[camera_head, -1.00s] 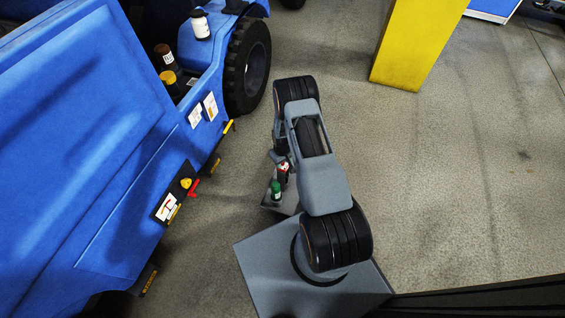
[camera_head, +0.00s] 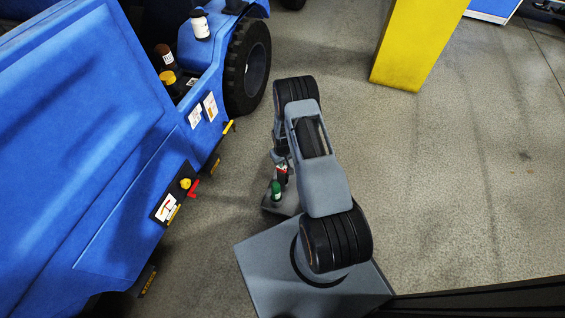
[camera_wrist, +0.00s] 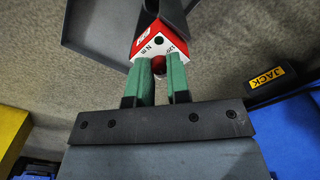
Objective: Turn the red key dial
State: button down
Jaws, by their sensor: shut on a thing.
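The red key dial (camera_wrist: 158,66) is a small round red knob in the wrist view. It sits on the lower end of a red and white fixture (camera_wrist: 147,43) printed with "OFF" and "N m". My gripper (camera_wrist: 160,72) has two green fingers, one on each side of the dial, shut on it. The fingers hide the dial's sides, so its angle is hard to read. In the head view a small red and white patch (camera_head: 282,168) shows beside my arm, with a green part (camera_head: 276,190) just below it. The dial itself is too small to make out there.
A dark grey tray-like plate (camera_wrist: 92,42) lies behind the fixture. A blue vehicle (camera_head: 100,130) stands left, with a small panel (camera_head: 166,207) carrying a yellow knob and red lever. A yellow post (camera_head: 415,45) stands at the back. Floor to the right is clear.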

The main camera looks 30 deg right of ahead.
jog(key=shift+m, duration=0.7)
jog(key=c, duration=1.1)
grip_release()
jog(key=shift+r, duration=0.1)
notch_tip(320, 180, up, 14)
jog(key=p, duration=0.4)
jog(key=shift+f, duration=0.2)
jog(key=shift+r, duration=0.1)
